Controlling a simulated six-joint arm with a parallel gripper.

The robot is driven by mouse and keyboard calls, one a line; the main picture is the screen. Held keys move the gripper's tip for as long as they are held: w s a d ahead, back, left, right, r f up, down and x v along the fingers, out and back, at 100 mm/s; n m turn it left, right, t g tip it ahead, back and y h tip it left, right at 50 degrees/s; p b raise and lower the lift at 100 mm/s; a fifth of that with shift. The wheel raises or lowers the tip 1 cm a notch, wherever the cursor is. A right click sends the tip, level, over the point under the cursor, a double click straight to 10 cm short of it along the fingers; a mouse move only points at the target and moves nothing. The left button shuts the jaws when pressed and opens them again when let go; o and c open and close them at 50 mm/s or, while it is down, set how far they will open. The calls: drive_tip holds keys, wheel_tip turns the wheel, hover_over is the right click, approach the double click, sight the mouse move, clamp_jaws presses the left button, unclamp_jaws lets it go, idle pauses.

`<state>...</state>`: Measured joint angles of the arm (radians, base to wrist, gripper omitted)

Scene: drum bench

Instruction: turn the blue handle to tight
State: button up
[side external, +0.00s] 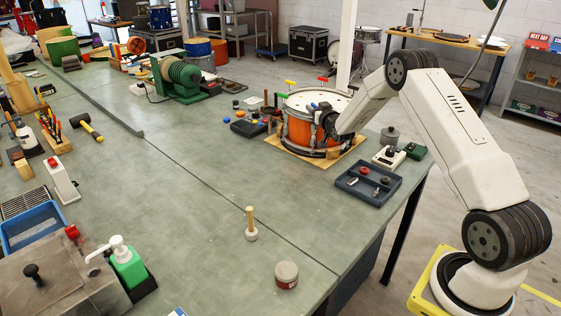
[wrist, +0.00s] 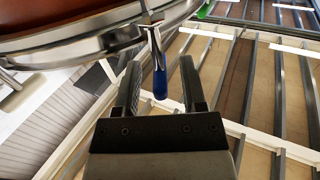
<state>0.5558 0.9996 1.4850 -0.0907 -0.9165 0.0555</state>
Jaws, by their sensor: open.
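The blue handle (wrist: 160,82) hangs from the metal rim of the drum (wrist: 85,40) in the wrist view, on a thin metal shaft. My gripper (wrist: 161,64) is open, with one dark finger on each side of the blue handle and gaps visible on both sides. I cannot tell whether the handle lies at the same depth as the fingertips. In the side external view the orange drum (side external: 300,132) stands on a wooden board, and my gripper is at its right side, largely hidden. I cannot make out the blue handle clearly there.
A green handle (wrist: 205,9) is farther along the rim. Yellow (side external: 290,83) and red (side external: 322,79) handles stand at the drum's far side. A dark tray (side external: 350,184) of small parts lies in front of the drum. The bench middle is mostly clear.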

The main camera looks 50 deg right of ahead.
drive_tip(key=shift+x, duration=0.9)
clamp_jaws()
